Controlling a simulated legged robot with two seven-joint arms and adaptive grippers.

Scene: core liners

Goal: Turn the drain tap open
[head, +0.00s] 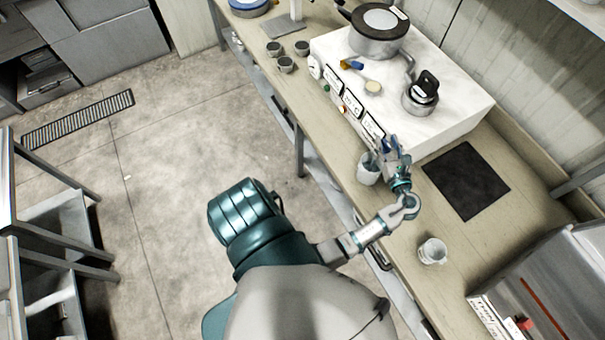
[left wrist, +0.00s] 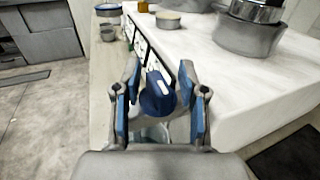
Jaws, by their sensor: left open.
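A dark blue knob with a white mark, which looks like the drain tap (left wrist: 157,92), shows in the left wrist view near the front edge of the white box. My left gripper (left wrist: 158,100) is open, with one blue-padded finger on each side of the knob; I cannot tell whether either pad touches it. In the head view my left gripper (head: 388,152) is at the near right corner of the box (head: 440,112) and hides the knob. A pale cup (head: 367,170) stands just below the gripper. My right gripper is out of view.
A lidded pot (head: 379,34) and a smaller metal vessel (head: 419,97) stand on the box. A white cup (head: 432,251) and a dark mat (head: 466,181) are on the bench to the right. Several small grey cups stand at the far left end.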

